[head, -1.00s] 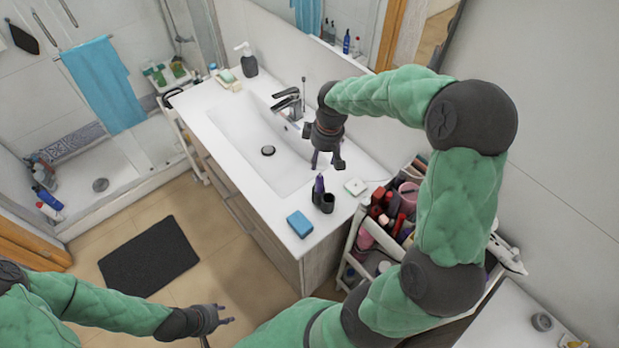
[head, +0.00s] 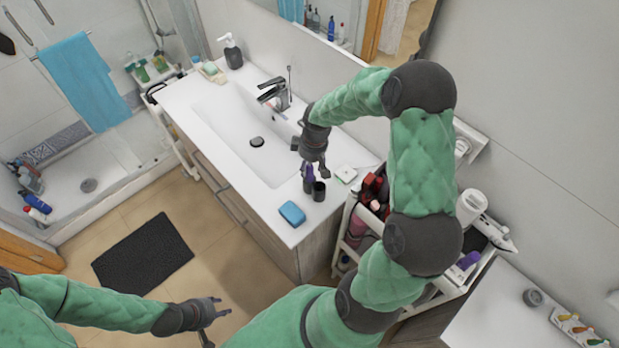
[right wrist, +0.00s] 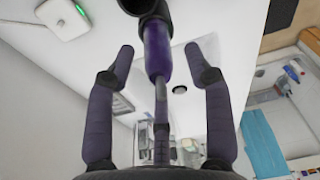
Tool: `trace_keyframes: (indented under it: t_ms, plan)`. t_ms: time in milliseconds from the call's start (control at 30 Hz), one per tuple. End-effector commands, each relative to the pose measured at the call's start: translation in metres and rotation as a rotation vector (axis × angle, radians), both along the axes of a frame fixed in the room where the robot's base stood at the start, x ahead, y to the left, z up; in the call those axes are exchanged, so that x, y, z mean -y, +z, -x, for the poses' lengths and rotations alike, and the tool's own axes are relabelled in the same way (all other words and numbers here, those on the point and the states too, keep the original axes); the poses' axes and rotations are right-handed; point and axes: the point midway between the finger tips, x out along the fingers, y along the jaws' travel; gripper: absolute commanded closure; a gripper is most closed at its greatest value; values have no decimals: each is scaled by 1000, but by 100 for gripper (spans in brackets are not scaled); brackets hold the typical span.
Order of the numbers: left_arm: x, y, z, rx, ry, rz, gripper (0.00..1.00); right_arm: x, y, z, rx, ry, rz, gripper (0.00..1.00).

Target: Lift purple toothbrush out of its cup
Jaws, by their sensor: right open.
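The purple toothbrush (head: 308,172) stands at the front right of the sink counter, beside or in a small dark cup (head: 319,191); I cannot tell which in the head view. My right gripper (head: 312,170) is above and around it, pointing down. In the right wrist view the purple toothbrush (right wrist: 157,50) lies between the two fingers of the open right gripper (right wrist: 160,52), with a gap on both sides. The dark cup (right wrist: 138,5) is cut off at the top edge. My left gripper (head: 222,306) hangs low over the floor, open and empty.
A blue sponge (head: 292,214) lies in front of the cup. A white box (head: 345,174) sits behind it to the right. The sink basin (head: 240,135) and tap (head: 275,92) are to the left. A crowded cart (head: 352,225) stands right of the counter, partly hidden by my right arm.

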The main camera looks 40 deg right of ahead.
Motion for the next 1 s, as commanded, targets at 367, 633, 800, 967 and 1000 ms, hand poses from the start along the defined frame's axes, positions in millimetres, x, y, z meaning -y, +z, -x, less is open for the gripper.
trace_keyframes:
  t_ms: [367, 633, 800, 967, 1000]
  plan:
    - [0, 0, 0, 0, 0, 0, 60, 0, -3, -1, 1, 0, 1, 73]
    - [0, 0, 0, 0, 0, 0, 60, 0, -2, -1, 1, 0, 1, 100]
    - [0, 0, 0, 0, 0, 0, 60, 0, -1, -1, 2, 0, 1, 100]
    - [0, 1, 0, 0, 0, 0, 60, 1, 16, -2, 6, -1, 3, 100]
    - [0, 1, 0, 0, 0, 0, 60, 1, 23, -2, 6, -1, 3, 100]
